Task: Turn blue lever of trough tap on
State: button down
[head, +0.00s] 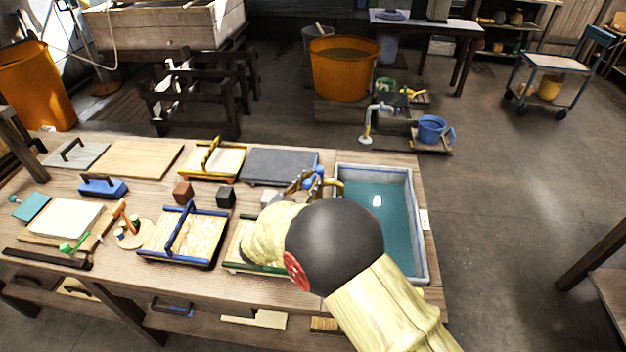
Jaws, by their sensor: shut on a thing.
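The trough (421,240) is a grey-rimmed basin of blue-green water at the right end of the workbench. Its brass tap (337,187) stands at the trough's left rim, with the spout towards the water. The blue lever (316,180) shows beside the tap, on its left. My gripper (306,182) is at the lever and shut on it. My arm comes in from the lower right and hides part of the gripper, the bench and the trough's near left side. The lever's exact angle is hard to tell.
Left of the tap lie a dark slate board (277,165) and a yellow-handled mould (214,160). A blue-handled mould (183,238) and two dark cubes stand nearer. A green-edged tray (238,246) is partly behind my arm. The floor right of the bench is open.

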jog(key=shift+w+a+r, duration=0.1)
jog(key=shift+a+r, duration=0.05)
dwell(0.3)
jog(key=c, duration=1.6)
grip_release()
jog(key=shift+o, duration=0.2)
notch_tip(320, 180, up, 10)
jog(key=shift+f, duration=0.1)
